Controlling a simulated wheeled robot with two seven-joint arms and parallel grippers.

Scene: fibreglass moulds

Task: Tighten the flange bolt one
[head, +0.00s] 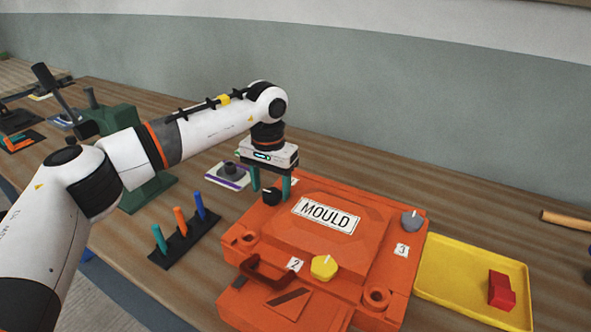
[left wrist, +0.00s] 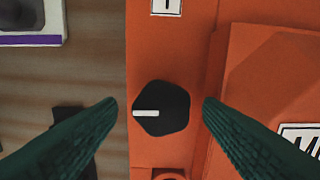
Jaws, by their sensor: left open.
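The orange mould (head: 375,268) bears a "MOULD" label. Flange bolt one is a black faceted knob (head: 271,196) at the mould's back left corner. It also shows in the left wrist view (left wrist: 164,115), with a white mark pointing left. A partly cut-off number label (left wrist: 166,6) sits above it there. My left gripper (head: 271,186) points down with its green fingers open, one on each side of the black knob. Gaps show between fingertips and knob in the left wrist view. The yellow knob (head: 323,267) is by label 2, the grey knob (head: 411,220) by label 3. My right gripper is not in view.
A yellow tray (head: 450,286) with a red block (head: 501,291) lies right of the mould. A black rack (head: 187,243) with coloured pegs stands at left. A white and purple pad (head: 222,179) with a grey part lies behind. A green stand (head: 150,190) is beneath my left arm.

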